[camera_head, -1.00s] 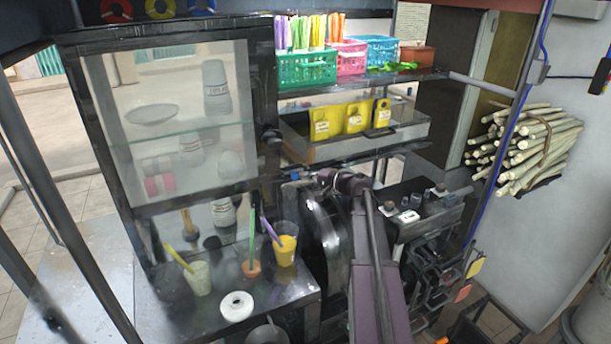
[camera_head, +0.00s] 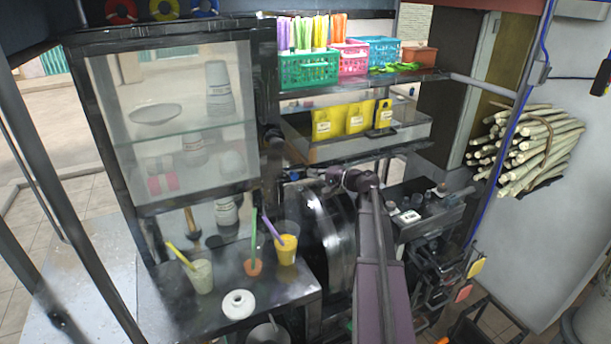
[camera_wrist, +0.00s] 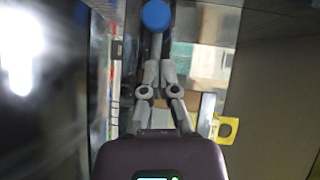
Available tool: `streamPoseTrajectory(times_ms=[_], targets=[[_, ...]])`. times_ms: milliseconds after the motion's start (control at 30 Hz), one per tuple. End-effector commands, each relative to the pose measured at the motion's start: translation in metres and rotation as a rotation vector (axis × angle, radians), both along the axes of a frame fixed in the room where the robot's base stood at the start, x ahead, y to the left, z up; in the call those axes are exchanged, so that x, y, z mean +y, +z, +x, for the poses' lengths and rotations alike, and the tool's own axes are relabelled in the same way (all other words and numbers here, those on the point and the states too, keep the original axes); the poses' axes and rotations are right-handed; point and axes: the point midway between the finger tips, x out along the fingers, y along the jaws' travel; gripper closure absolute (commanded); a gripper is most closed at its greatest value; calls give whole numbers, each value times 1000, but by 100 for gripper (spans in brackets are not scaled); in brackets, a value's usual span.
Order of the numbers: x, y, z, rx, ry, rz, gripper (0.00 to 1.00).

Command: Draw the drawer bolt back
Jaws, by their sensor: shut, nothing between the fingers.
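A blue round knob (camera_wrist: 155,15) on a short grey stem shows at the top of the wrist view, just beyond my fingertips. It looks like the bolt's handle, but the bolt's body and its position are not clear. My gripper (camera_wrist: 158,72) has its fingers together and empty, in line with the stem; I cannot tell whether they touch it. In the head view my gripper (camera_head: 315,173) is small and dark, below the tray-like drawer (camera_head: 350,150) that holds yellow packs (camera_head: 358,118).
A glass cabinet (camera_head: 175,120) stands at the left. Baskets (camera_head: 308,70) line the shelf above. Sugarcane (camera_head: 525,150) is stacked at the right.

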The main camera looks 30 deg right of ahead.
Motion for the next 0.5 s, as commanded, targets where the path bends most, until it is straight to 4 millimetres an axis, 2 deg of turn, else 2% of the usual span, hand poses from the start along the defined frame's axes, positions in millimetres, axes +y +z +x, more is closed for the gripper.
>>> streamPoseTrajectory(times_ms=[33,200,500], targets=[[-10,3,0,0,-2,0,100],[-23,6,-27,0,-3,0,100],[-46,10,-63,-1,1,1,100]])
